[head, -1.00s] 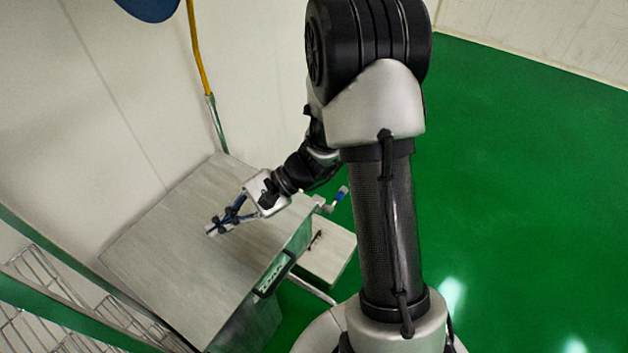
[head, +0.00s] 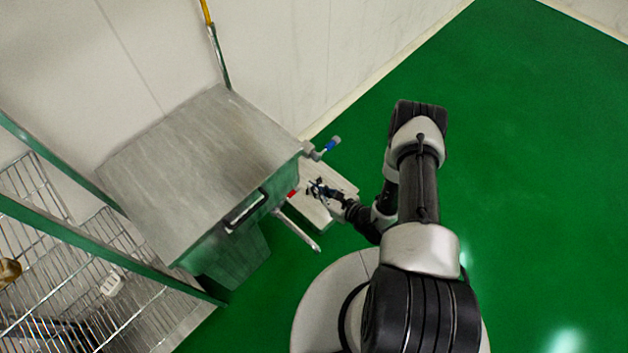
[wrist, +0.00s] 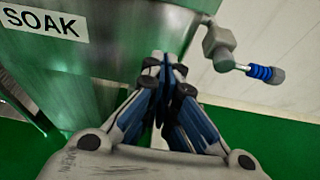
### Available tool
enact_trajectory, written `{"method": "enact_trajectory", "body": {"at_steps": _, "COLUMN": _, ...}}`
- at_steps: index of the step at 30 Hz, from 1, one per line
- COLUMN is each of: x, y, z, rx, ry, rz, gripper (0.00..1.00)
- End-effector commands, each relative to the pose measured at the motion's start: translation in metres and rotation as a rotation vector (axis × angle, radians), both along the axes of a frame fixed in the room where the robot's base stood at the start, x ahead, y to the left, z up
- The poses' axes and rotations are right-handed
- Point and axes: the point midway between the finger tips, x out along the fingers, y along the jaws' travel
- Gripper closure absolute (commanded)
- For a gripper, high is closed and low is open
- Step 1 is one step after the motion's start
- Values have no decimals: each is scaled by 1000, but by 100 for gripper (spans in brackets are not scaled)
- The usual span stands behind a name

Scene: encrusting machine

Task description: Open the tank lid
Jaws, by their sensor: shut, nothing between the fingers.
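The tank is a metal box with a flat grey lid (head: 195,165) on top, at the left of the head view. The lid lies flat and closed. A dark handle (head: 246,208) sits on the tank's front edge. My gripper (head: 314,188) is shut and empty, in front of the tank's right part and apart from the handle. In the wrist view my gripper (wrist: 165,62) points at the tank's front wall (wrist: 110,45), which bears a SOAK label (wrist: 40,20). Whether the fingertips touch the wall I cannot tell.
A valve with a blue handle (head: 328,147) sticks out at the tank's right corner; it also shows in the wrist view (wrist: 258,71). A pipe (head: 298,230) juts from the tank's front. Wire racks (head: 90,270) stand at the left. Green floor (head: 540,150) at the right is free.

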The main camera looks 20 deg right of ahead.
Motion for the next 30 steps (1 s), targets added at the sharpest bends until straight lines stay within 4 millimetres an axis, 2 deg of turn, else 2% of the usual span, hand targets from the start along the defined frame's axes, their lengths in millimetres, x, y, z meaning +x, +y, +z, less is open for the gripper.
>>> {"method": "enact_trajectory", "body": {"at_steps": 13, "x": 74, "y": 48, "z": -31, "rx": 0, "ry": -5, "rz": 7, "gripper": 100}}
{"method": "enact_trajectory", "body": {"at_steps": 15, "x": 72, "y": 44, "z": -12, "rx": 1, "ry": -3, "rz": 3, "gripper": 100}}
{"method": "enact_trajectory", "body": {"at_steps": 18, "x": 72, "y": 44, "z": 1, "rx": 0, "ry": -2, "rz": 3, "gripper": 100}}
{"method": "enact_trajectory", "body": {"at_steps": 23, "x": 71, "y": 44, "z": 11, "rx": 1, "ry": -2, "rz": 3, "gripper": 100}}
{"method": "enact_trajectory", "body": {"at_steps": 30, "x": 70, "y": 45, "z": 12, "rx": 1, "ry": -1, "rz": 3, "gripper": 100}}
